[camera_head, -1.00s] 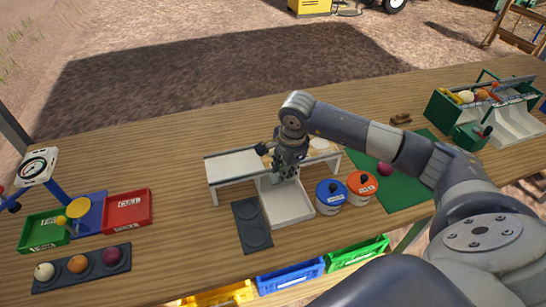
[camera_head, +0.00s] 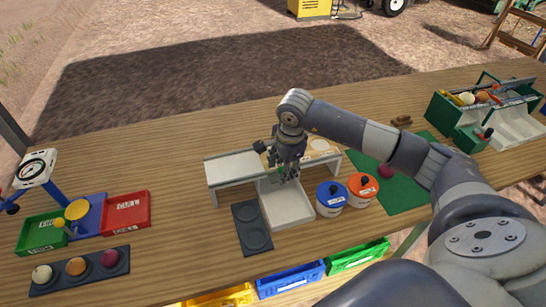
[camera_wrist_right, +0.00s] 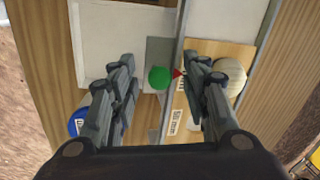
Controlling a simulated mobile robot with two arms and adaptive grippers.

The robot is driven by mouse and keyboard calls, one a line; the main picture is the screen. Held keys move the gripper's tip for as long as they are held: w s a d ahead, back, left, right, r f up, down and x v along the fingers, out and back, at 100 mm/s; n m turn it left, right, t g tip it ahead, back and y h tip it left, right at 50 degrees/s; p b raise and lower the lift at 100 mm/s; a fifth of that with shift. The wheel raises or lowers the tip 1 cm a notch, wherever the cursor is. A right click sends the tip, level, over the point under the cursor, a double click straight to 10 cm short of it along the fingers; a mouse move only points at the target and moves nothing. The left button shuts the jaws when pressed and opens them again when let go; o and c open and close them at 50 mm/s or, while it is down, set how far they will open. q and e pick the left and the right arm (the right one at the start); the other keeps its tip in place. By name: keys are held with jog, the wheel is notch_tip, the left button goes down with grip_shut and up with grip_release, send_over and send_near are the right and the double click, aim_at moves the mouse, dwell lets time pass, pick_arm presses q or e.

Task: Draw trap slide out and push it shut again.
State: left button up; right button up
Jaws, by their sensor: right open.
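The trap slide shows in the wrist view as a grey plate (camera_wrist_right: 160,52) with a round green knob (camera_wrist_right: 159,77). It lies between a white tray (camera_wrist_right: 103,40) and a wooden board. A small red pointer (camera_wrist_right: 178,73) sits right of the knob, towards the board. My right gripper (camera_head: 283,176) is open above the white bench unit (camera_head: 232,166). In the wrist view its fingers stand on either side of the green knob, with gaps. My gripper covers much of the slide in the head view. My left gripper is not in view.
A blue-lidded pot (camera_head: 331,193) and an orange-lidded pot (camera_head: 362,186) stand close right of the tray. A dark two-ring plate (camera_head: 251,227) lies left of it. A pale round object (camera_wrist_right: 229,78) lies on the board. Red (camera_head: 127,212) and green (camera_head: 41,232) trays stand at left.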

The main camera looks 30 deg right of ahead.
jog(key=shift+r+p, duration=1.7)
jog(key=shift+r, duration=1.3)
